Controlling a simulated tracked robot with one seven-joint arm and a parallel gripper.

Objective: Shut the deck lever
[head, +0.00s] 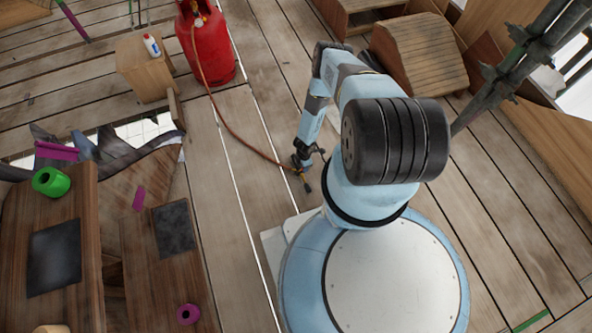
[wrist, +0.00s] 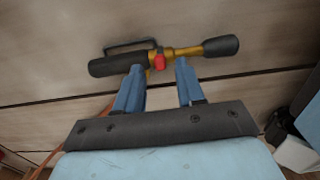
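A gas torch (wrist: 205,51) lies across the wrist view, with a black grip at left, a brass tube and a black nozzle at right. A small red piece (wrist: 159,62), perhaps its lever, sits on the tube; its position is too small to tell. My gripper (wrist: 161,70) has its two blue fingers apart, tips at the tube with the red piece between them. Contact cannot be told. In the head view my gripper (head: 304,160) is low over the deck, with the torch (head: 308,186) partly hidden under it.
An orange hose (head: 232,128) runs from the torch to a red gas bottle (head: 207,45). A wooden block (head: 145,68) with a small white bottle (head: 152,45) stands beside it. A slatted wooden box (head: 420,55) is at upper right. Wooden benches (head: 150,270) stand left.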

